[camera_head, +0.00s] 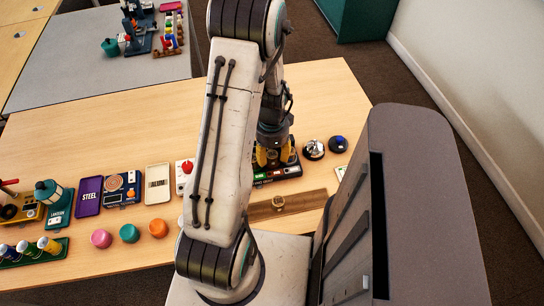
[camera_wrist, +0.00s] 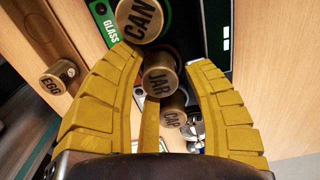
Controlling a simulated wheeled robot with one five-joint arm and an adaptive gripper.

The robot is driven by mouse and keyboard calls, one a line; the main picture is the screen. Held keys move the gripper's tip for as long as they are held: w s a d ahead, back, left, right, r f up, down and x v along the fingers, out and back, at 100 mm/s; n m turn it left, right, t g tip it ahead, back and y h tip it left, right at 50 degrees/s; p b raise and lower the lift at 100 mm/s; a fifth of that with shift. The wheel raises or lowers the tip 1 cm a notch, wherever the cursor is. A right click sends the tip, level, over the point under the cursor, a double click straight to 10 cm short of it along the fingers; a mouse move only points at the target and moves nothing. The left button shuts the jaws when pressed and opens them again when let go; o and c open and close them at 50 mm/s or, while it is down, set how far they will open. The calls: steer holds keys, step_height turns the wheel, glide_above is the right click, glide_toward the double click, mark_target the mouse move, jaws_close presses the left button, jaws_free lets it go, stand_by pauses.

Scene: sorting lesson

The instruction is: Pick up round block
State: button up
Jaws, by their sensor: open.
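My gripper (camera_head: 273,156) is open above the dark sorting tray (camera_head: 289,171), with its yellow fingers pointing down. In the wrist view, a brass round block marked JAR (camera_wrist: 160,80) shows between the spread fingers (camera_wrist: 164,60). A round block marked CAN (camera_wrist: 140,18) is beyond the fingertips, and one marked CAP (camera_wrist: 172,108) is on the near side, partly hidden. A round block marked EGG (camera_wrist: 58,77) stands apart, outside the left finger. In the head view, one brass block (camera_head: 278,203) stands on the brown board (camera_head: 312,200). Contact with the fingers cannot be told.
Pink (camera_head: 101,239), teal (camera_head: 129,233) and orange (camera_head: 158,228) round pieces lie on the table's near left. A STEEL tray (camera_head: 88,197) and an ALUM tray (camera_head: 157,184) lie behind them. Two bells (camera_head: 313,149) (camera_head: 339,144) stand right of my gripper.

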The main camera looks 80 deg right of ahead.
steer(key=shift+o, duration=0.2)
steer(key=c, duration=0.7)
steer(key=shift+r, duration=0.15)
